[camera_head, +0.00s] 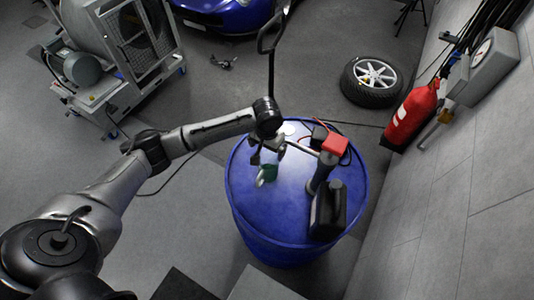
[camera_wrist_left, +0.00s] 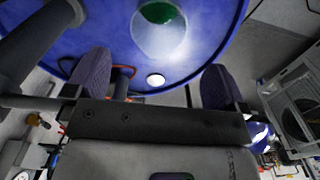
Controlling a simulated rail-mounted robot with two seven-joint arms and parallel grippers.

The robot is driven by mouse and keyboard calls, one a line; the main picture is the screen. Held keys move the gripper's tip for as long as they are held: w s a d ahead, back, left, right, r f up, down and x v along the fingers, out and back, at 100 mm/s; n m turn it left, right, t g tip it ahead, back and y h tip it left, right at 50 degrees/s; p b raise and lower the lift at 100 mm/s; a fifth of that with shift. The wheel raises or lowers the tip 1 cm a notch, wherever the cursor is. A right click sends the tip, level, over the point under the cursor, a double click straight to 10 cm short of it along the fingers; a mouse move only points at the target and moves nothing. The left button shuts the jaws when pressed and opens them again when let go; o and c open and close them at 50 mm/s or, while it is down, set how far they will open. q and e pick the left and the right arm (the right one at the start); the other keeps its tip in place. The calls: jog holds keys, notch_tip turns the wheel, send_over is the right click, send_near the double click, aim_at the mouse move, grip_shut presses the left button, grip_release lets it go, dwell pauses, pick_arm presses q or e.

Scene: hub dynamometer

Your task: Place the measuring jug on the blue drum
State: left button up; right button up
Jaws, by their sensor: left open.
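The blue drum (camera_head: 290,248) stands upright right of centre in the head view, and its top also fills the upper part of the left wrist view (camera_wrist_left: 105,25). The measuring jug, clear with something green in it (camera_head: 267,174), appears to rest on the drum top, towards its left side. The left wrist view shows it (camera_wrist_left: 160,38) cut off by the upper edge. My left gripper (camera_head: 268,156) is over the drum close by the jug. Its two fingers (camera_wrist_left: 156,80) are spread apart with nothing between them. My right gripper is not in view.
A black and red tool (camera_head: 335,146) and a black case-like object (camera_head: 328,212) occupy the drum's right side. A red fire extinguisher (camera_head: 412,112) and a wheel (camera_head: 371,80) are beyond. A caged machine (camera_head: 130,45) stands at upper left. The drum's front left top is clear.

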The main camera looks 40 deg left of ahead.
pick_arm(q)
jog(key=s+d+f+m+t+h, duration=0.1)
jog(key=s+d+f+m, duration=0.15)
jog(key=s+d, duration=0.45)
jog(key=s+d+f+m+t+h, duration=0.1)
jog(key=s+d+f+m, duration=0.1)
jog(key=s+d+f, duration=0.35)
jog(key=s+a+r+y, duration=0.1)
jog(key=s+r, duration=0.1)
jog(key=s, duration=0.6)
jog(key=s+a+r+t, duration=0.1)
jog(key=s+r, duration=0.1)
jog(key=s, duration=0.6)
jog(key=shift+t+y, duration=0.3)
jog(key=shift+y, duration=0.1)
notch_tip(320, 180, up, 14)
jog(key=p, duration=1.3)
jog(key=shift+f+p, duration=0.25)
jog(key=shift+p, duration=0.05)
